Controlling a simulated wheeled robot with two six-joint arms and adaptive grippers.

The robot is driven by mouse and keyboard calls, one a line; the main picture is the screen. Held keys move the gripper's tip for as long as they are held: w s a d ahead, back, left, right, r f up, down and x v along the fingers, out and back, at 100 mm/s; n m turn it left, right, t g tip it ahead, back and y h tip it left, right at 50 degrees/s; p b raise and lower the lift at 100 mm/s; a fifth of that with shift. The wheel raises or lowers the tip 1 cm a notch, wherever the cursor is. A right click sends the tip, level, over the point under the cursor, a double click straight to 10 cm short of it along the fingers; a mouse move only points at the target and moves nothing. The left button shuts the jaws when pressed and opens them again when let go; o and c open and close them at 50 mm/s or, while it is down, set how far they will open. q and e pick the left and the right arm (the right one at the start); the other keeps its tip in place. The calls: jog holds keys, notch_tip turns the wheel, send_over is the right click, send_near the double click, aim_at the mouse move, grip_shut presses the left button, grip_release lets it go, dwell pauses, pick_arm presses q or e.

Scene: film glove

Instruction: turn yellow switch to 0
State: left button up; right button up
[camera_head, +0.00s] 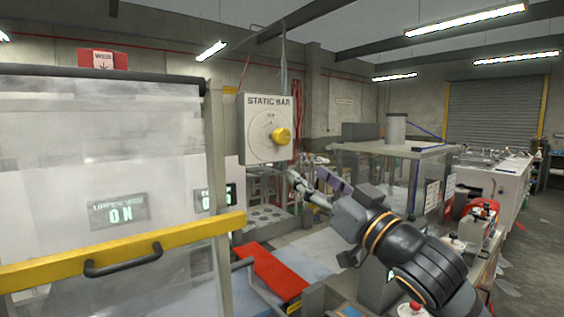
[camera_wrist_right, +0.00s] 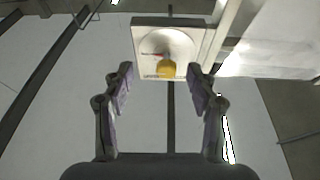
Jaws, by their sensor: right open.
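The yellow switch (camera_head: 281,136) is a round knob on the light grey box labelled STATIC BAR (camera_head: 259,152). The box hangs beside the frame post. The dial markings are too small to read. My right gripper (camera_head: 298,180) is below and slightly right of the box in the head view. In the right wrist view my right gripper (camera_wrist_right: 161,80) is open and empty, and the yellow switch (camera_wrist_right: 167,70) shows beyond and between its fingertips, apart from them. My left gripper is not in view.
A clear guard panel with a yellow bar (camera_head: 120,254) and black handle (camera_head: 124,262) fills the left side. A display (camera_head: 120,211) behind it reads ON. A red-topped surface (camera_head: 272,271) lies below the box. A clear-walled machine (camera_head: 400,165) stands behind my right arm.

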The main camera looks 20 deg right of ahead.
aim_at(285, 138)
jog(key=shift+n+y, duration=0.3)
jog(key=shift+y, duration=0.2)
jog(key=w+a+r+p, duration=0.1)
jog(key=w+r+p, duration=0.1)
jog(key=w+a+r+p, duration=0.1)
jog(key=w+r+p, duration=0.1)
jog(key=p, duration=0.1)
jog(key=w+a+r+p, duration=0.1)
jog(key=w+r+p, duration=0.1)
jog(key=r+p, duration=0.1)
jog(key=shift+w+a, duration=0.15)
jog(key=shift+w, duration=0.2)
jog(key=shift+w+a+r, duration=0.1)
jog(key=shift+w+a, duration=0.1)
jog(key=shift+w, duration=0.25)
jog(key=c, duration=1.2)
